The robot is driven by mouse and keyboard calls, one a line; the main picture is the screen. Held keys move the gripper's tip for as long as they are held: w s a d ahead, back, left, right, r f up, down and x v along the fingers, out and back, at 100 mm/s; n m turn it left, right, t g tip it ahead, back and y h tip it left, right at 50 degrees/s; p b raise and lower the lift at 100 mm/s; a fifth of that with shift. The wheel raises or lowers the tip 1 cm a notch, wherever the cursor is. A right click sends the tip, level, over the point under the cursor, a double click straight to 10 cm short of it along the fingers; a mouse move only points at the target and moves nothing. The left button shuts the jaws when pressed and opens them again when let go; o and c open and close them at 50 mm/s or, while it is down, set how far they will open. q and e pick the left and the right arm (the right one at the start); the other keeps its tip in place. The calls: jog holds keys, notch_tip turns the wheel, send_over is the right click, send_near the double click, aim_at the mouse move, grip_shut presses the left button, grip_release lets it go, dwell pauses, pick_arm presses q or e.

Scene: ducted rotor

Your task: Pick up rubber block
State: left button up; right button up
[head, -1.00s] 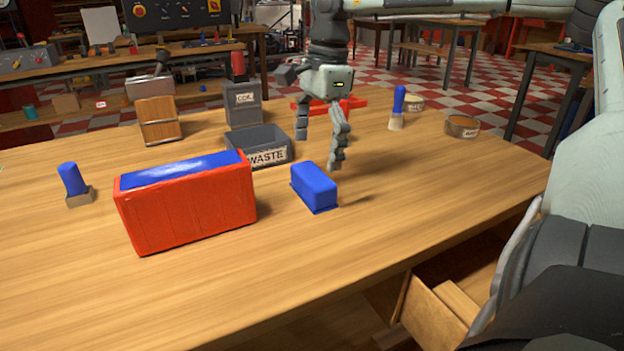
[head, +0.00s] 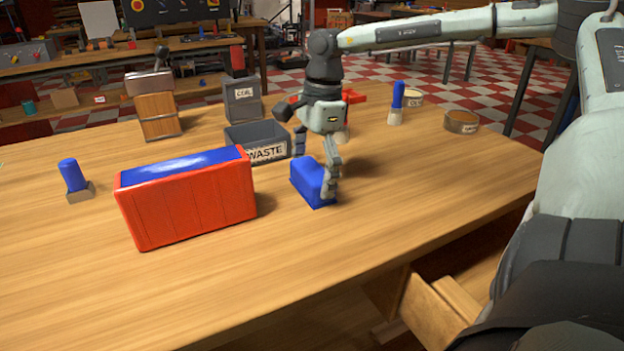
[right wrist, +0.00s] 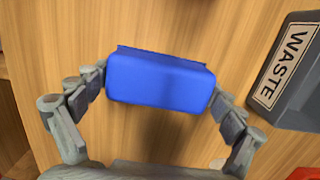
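The rubber block, which I take to be the blue block (head: 308,181), lies on the wooden table right of the red and blue box. It also fills the middle of the right wrist view (right wrist: 160,82). My right gripper (head: 317,168) is down over the block, its spread fingers on either side of it. In the right wrist view the fingertips (right wrist: 160,86) lie close to the block's two ends; whether they touch is hard to tell. The block rests on the table. My left gripper is not in view.
The red box with blue top (head: 190,205) stands left of the block. The grey WASTE bin (head: 268,153) is just behind. The table front is clear.

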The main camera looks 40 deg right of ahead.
aim_at(312, 169)
jog(key=shift+c, duration=1)
notch_tip(312, 169, up, 10)
jog(key=o, duration=0.7)
jog(key=c, duration=0.4)
jog(key=shift+o, duration=0.2)
jog(key=shift+s+f, duration=0.1)
